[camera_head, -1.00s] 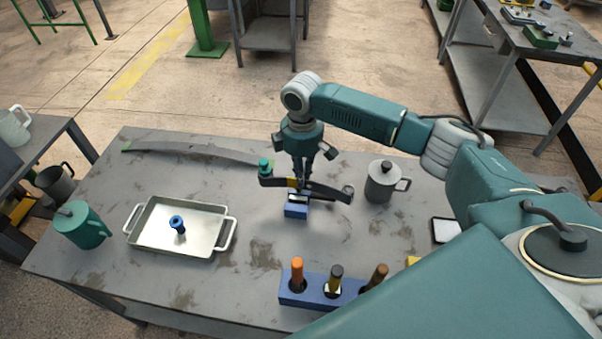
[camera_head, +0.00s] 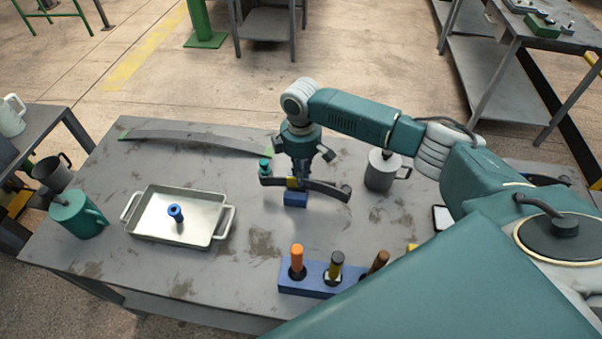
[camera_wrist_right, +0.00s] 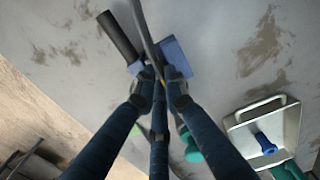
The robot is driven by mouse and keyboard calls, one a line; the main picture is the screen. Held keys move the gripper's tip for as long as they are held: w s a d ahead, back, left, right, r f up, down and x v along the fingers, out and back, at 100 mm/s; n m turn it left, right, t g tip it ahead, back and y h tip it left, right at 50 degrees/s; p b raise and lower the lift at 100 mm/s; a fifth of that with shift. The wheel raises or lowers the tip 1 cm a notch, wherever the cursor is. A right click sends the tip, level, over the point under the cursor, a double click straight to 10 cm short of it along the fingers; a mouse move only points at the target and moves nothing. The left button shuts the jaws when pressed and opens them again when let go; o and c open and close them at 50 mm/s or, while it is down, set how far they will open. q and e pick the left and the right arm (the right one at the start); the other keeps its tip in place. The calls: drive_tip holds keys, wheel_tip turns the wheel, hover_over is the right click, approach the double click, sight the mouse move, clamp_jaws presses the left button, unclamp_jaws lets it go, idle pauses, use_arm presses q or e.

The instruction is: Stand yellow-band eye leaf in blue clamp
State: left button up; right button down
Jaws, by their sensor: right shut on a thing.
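The yellow-band eye leaf (camera_head: 328,190) is a dark curved strip with an eye at its end and a yellow band near its middle. My right gripper (camera_head: 298,180) is shut on it near the band, pointing down. The blue clamp (camera_head: 296,199) stands on the table directly under the band. The leaf's lower edge meets or nearly meets the clamp top; I cannot tell how deep it sits. In the right wrist view the leaf (camera_wrist_right: 147,38) runs edge-on between the fingers, beside the blue clamp block (camera_wrist_right: 176,58). My left gripper is out of view.
A long grey leaf (camera_head: 195,139) lies at the back. A tray (camera_head: 216,222) with a blue part (camera_head: 176,213) is at left, beside a teal mug (camera_head: 78,214). A grey lidded mug (camera_head: 380,172) stands right of the clamp. A blue tool block (camera_head: 313,276) is in front.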

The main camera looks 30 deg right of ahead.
drive_tip(key=shift+a+p, duration=0.1)
drive_tip(key=shift+p, duration=0.2)
idle(0.4)
drive_tip(key=shift+f, duration=0.25)
idle(0.5)
drive_tip(key=shift+f, duration=1.5)
idle(1.3)
drive_tip(key=c, duration=1.7)
unclamp_jaws()
drive_tip(key=shift+o, duration=0.2)
drive_tip(key=shift+s+f, duration=0.15)
drive_tip(key=o, duration=0.7)
drive_tip(key=shift+o, duration=0.2)
